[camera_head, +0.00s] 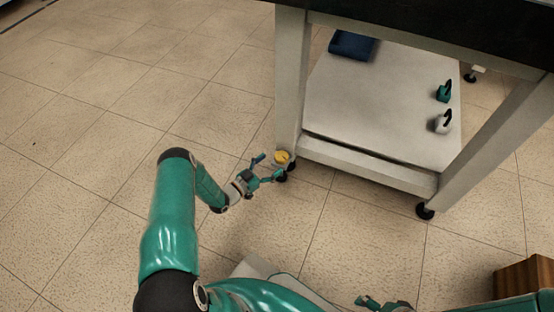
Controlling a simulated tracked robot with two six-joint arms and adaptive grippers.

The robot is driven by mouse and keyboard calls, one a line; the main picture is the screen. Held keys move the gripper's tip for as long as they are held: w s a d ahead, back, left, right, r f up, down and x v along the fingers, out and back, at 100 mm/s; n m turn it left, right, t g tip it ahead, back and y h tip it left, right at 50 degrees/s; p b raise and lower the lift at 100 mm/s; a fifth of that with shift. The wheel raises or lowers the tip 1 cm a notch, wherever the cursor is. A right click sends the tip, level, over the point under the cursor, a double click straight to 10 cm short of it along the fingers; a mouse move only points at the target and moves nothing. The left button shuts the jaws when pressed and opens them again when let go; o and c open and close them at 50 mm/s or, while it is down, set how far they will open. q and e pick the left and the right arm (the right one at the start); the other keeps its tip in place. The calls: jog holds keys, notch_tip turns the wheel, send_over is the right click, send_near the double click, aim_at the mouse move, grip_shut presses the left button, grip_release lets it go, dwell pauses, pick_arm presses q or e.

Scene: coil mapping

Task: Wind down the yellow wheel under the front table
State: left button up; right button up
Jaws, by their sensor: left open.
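The yellow wheel (282,157) sits low on the near left leg of the front table (291,85), just above a black foot. My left gripper (270,167) is open beside the wheel, with its fingers pointing right toward it. One finger is above and left of the wheel, the other below it. I cannot tell whether either finger touches the wheel. My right gripper (370,303) shows only in part at the bottom edge, and its jaws are not clear.
The table has a dark top and a white lower shelf (375,100). On the shelf are a blue tray (352,45), a teal item (443,93) and a white item (442,122) with black hooks. A wooden box (525,283) stands at the lower right. Tiled floor at left is clear.

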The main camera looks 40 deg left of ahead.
pick_arm(q)
jog(key=s+a, duration=0.1)
jog(key=s, duration=0.6)
jog(key=shift+a, duration=0.2)
